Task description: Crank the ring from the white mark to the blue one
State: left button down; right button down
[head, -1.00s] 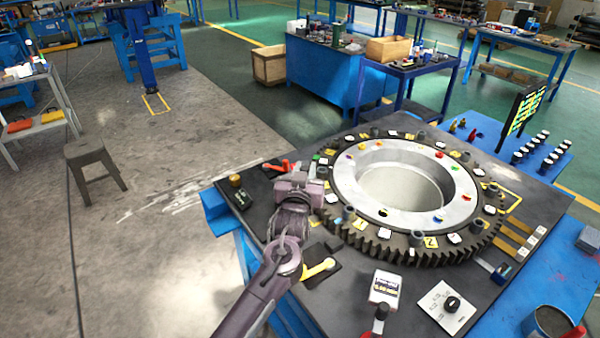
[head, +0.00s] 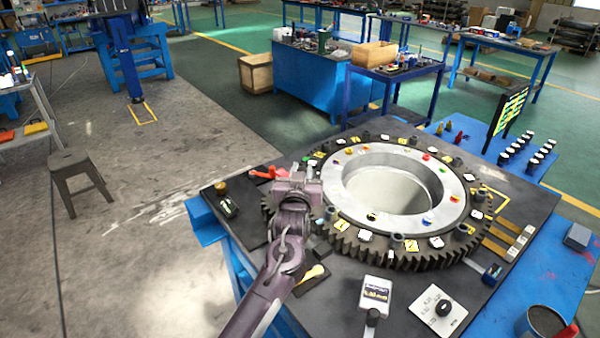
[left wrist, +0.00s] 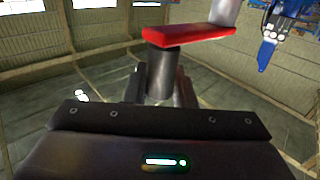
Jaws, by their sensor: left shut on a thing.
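The ring (head: 350,207) is a broad silver ring with small coloured marks on its top, set inside a dark toothed gear (head: 370,250) on the dark stand top. White and yellow tags and dark posts surround it. I cannot tell which marks are the task's white and blue ones. My left gripper (head: 298,182) is at the ring's left edge, next to a red crank arm (head: 268,172). In the left wrist view, the gripper (left wrist: 165,88) is shut on a dark upright crank grip (left wrist: 163,75) under the red arm (left wrist: 190,36). My right gripper is out of view.
A yellow-handled lever (head: 312,274), a small display box (head: 376,294) and a white dial plate (head: 438,310) stand near the front. A cup (head: 545,322) and a screen panel (head: 509,112) are at right. A stool (head: 78,178) stands on open floor at left.

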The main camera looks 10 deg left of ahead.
pick_arm(q)
jog(key=shift+d+r, duration=0.15)
jog(key=shift+d, duration=0.2)
jog(key=c, duration=1.4)
grip_release()
jog(key=shift+c, duration=0.2)
jog(key=shift+o, duration=0.9)
jog(key=shift+w+d, duration=0.1)
jog(key=shift+d, duration=0.1)
jog(key=shift+a, duration=0.15)
jog(key=shift+s+a+f, duration=0.1)
jog(key=shift+s+f, duration=0.2)
jog(key=shift+s, duration=0.25)
jog(key=s+b, duration=0.2)
jog(key=s, duration=0.4)
jog(key=shift+s+d+r, duration=0.2)
jog(key=shift+s+d, duration=0.05)
jog(key=shift+s, duration=0.1)
